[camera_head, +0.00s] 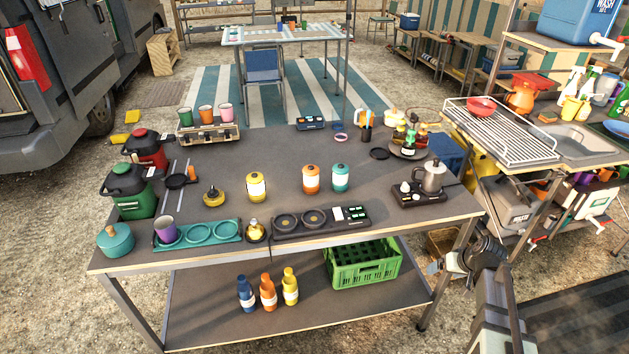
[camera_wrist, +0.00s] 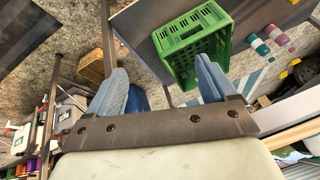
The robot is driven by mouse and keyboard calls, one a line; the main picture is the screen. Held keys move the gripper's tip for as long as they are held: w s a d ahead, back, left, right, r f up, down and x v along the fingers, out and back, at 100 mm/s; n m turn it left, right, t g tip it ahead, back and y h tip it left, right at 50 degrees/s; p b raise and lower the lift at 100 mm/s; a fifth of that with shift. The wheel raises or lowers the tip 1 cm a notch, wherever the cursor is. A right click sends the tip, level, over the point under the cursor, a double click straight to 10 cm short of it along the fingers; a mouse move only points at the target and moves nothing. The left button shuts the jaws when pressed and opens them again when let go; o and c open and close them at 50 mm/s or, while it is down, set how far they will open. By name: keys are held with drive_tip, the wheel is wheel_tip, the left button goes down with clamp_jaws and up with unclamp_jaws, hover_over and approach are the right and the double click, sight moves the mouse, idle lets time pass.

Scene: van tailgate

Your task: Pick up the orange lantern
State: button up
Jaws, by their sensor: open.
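An orange-and-white canister-shaped thing with a dark top, which looks like the orange lantern (camera_head: 311,179), stands upright on the grey table. A similar yellow lantern (camera_head: 256,187) stands to its left and a teal lantern (camera_head: 340,178) close to its right. My gripper (camera_head: 437,267) is low beyond the table's front right corner, well away from the orange lantern. In the wrist view its two blue-grey fingers (camera_wrist: 162,76) are spread with nothing between them. The orange lantern cannot be made out in the wrist view.
A two-ring stove (camera_head: 300,221) is in front of the lanterns. A metal pot (camera_head: 429,178) stands right, near the table edge. A green crate (camera_head: 362,270) is on the lower shelf, also near my fingers in the wrist view (camera_wrist: 190,40).

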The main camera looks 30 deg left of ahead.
drive_tip(key=w+a+r+n+t+y, duration=0.1)
drive_tip(key=w+a+r, duration=0.25)
drive_tip(key=r, duration=0.45)
drive_tip(key=w+a+r+n+t+y, duration=0.1)
drive_tip(key=w+a+r, duration=0.25)
drive_tip(key=r, duration=0.35)
wheel_tip(320, 180, up, 12)
drive_tip(key=n+g, duration=0.1)
drive_tip(key=n, duration=0.2)
hover_over(310, 174)
drive_tip(key=s+d, duration=0.1)
drive_tip(key=d, duration=0.3)
drive_tip(key=shift+h, duration=0.4)
drive_tip(key=x, duration=1.3)
drive_tip(key=shift+a+f, duration=0.1)
drive_tip(key=shift+f, duration=0.05)
drive_tip(key=shift+c, duration=0.4)
drive_tip(key=c, duration=1)
